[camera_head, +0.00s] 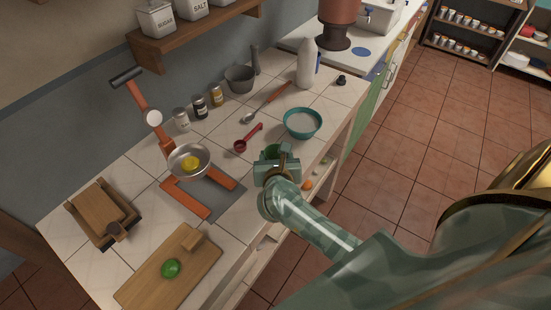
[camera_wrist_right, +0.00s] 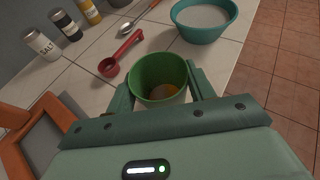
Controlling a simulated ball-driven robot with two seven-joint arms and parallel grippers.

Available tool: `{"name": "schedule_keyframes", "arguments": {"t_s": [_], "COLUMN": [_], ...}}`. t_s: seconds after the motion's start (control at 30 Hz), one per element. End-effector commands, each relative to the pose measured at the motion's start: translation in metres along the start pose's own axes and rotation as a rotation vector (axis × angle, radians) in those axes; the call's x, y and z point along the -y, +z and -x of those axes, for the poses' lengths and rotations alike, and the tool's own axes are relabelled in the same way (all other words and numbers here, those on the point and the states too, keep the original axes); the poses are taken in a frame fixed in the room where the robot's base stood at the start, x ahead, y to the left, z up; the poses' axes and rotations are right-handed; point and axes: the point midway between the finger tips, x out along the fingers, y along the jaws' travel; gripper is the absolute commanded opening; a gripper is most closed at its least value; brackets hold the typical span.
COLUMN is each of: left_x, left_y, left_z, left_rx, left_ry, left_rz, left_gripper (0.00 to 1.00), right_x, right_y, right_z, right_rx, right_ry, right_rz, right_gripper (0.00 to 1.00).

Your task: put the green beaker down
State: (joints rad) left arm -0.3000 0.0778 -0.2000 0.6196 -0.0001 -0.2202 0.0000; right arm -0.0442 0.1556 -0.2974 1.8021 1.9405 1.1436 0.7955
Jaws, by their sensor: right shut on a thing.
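The green beaker (camera_head: 271,151) is held upright or nearly so in my right gripper (camera_head: 272,158), near the counter's front edge. In the right wrist view the beaker (camera_wrist_right: 157,72) sits between the two fingers of the gripper (camera_wrist_right: 162,88), its open mouth facing the camera. My left gripper is not in view.
A teal bowl (camera_head: 318,130) and a red measuring scoop (camera_head: 240,146) are close to the beaker. A pan (camera_head: 174,165) on an orange-framed stand is to the left. A cutting board (camera_head: 140,286) with a green fruit (camera_head: 171,268) lies at the front. Bare tile shows between scoop and bowl.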

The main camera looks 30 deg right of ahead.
Motion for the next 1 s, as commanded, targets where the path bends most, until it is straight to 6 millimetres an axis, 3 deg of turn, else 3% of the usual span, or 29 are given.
{"name": "schedule_keyframes", "arguments": {"t_s": [0.17,0.2,0.27,0.63,1.0], "left_x": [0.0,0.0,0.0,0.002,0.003], "left_y": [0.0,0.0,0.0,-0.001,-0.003], "left_z": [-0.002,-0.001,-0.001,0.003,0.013], "left_rx": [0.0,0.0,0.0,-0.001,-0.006], "left_ry": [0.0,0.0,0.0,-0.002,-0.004], "left_rz": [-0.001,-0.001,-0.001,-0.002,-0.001], "left_gripper": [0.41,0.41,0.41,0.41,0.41], "right_x": [0.0,0.0,0.0,-0.001,0.0], "right_y": [-0.002,-0.002,-0.001,0.002,0.001], "right_z": [-0.001,-0.001,0.0,0.006,0.086], "right_rx": [0.0,0.0,0.0,0.0,-0.002], "right_ry": [0.0,0.0,0.0,0.002,0.001], "right_rz": [0.0,0.0,0.0,-0.001,-0.002], "right_gripper": [0.3,0.62,0.75,0.75,0.75]}}
